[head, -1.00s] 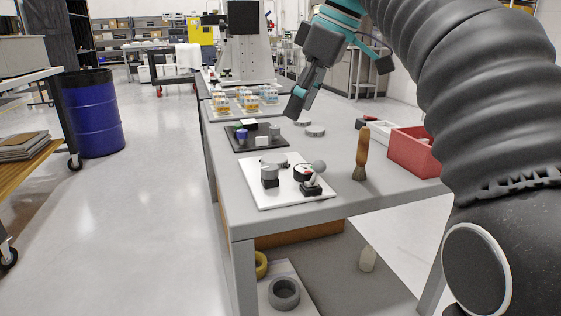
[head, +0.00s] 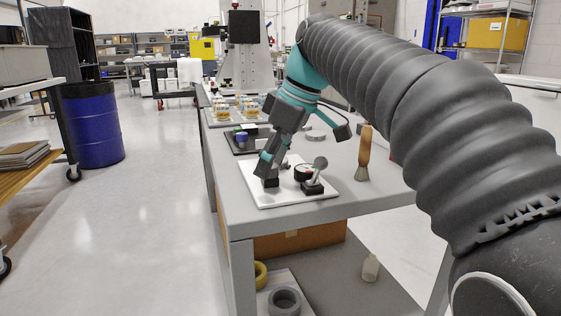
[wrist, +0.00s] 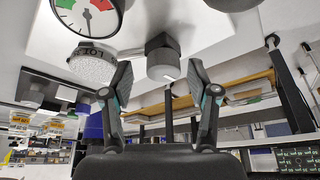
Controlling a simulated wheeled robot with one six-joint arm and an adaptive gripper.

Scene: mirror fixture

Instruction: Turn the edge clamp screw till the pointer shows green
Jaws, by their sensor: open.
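A white plate (head: 262,199) on the bench carries a dark knob with a grey top (head: 271,182), which looks like the clamp screw, a round dial (head: 303,172) and a ball-topped lever (head: 319,163). In the wrist view the knob (wrist: 163,58) shows beyond and between the fingertips of my gripper (wrist: 159,80), with a white mark on its rim. The gripper (head: 263,168) is open, tilted downward just above the knob; contact cannot be told. The dial (wrist: 87,14) is cut off by the wrist frame; green and red sectors show, but the pointer's reading is unclear.
A round piece with lettering on its side (wrist: 93,67) stands beside the knob. A wooden-handled brush (head: 364,155) stands right of the plate. A dark tray with a blue item (head: 242,140) and orange-and-clear items (head: 222,110) lie farther back. Bench front edge is clear.

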